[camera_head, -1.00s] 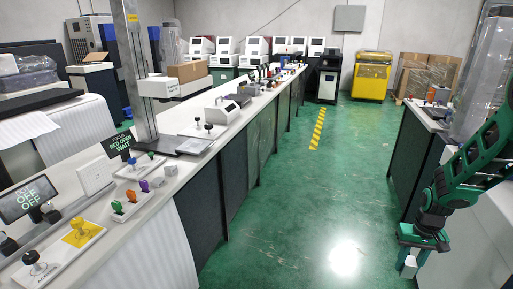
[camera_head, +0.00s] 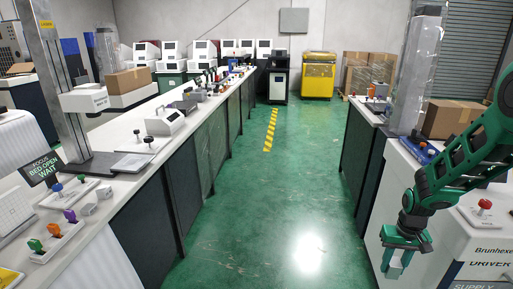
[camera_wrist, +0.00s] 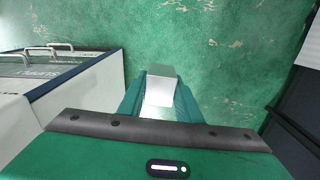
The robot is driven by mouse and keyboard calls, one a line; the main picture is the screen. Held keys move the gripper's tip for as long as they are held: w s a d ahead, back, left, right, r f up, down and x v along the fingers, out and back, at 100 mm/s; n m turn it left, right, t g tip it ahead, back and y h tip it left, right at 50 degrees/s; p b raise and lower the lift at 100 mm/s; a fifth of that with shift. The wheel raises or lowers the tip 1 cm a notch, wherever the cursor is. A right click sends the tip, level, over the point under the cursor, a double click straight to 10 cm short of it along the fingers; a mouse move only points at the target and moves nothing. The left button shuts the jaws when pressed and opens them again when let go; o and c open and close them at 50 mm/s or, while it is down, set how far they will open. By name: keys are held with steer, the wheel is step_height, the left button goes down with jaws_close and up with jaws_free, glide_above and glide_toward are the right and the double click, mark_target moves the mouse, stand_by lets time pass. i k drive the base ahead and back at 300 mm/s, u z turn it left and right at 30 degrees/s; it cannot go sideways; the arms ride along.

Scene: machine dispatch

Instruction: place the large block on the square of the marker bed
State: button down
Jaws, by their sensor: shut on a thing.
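My gripper (camera_head: 396,256) is at the lower right of the head view, over the aisle floor beside the right-hand bench. It is shut on a pale grey-white block (camera_head: 393,268), which also shows between the fingers in the wrist view (camera_wrist: 159,90). The marker machine (camera_head: 75,110), a tall column with a white head, stands on the left bench. A display (camera_head: 42,168) beside it reads FOCUS, BED OPEN, WAIT. A flat plate at its foot (camera_head: 118,163) looks like the bed; I cannot make out a square on it.
The long left bench (camera_head: 130,185) holds coloured knobs (camera_head: 53,232), small grey blocks (camera_head: 88,209) and a cardboard box (camera_head: 128,80). A white cabinet (camera_head: 470,240) with a red button stands at the right. The green aisle floor (camera_head: 270,200) between the benches is clear.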

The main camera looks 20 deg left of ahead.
mark_target(133, 161)
steer(key=u, duration=0.2)
steer(key=i, duration=0.95)
steer(key=u, duration=0.55)
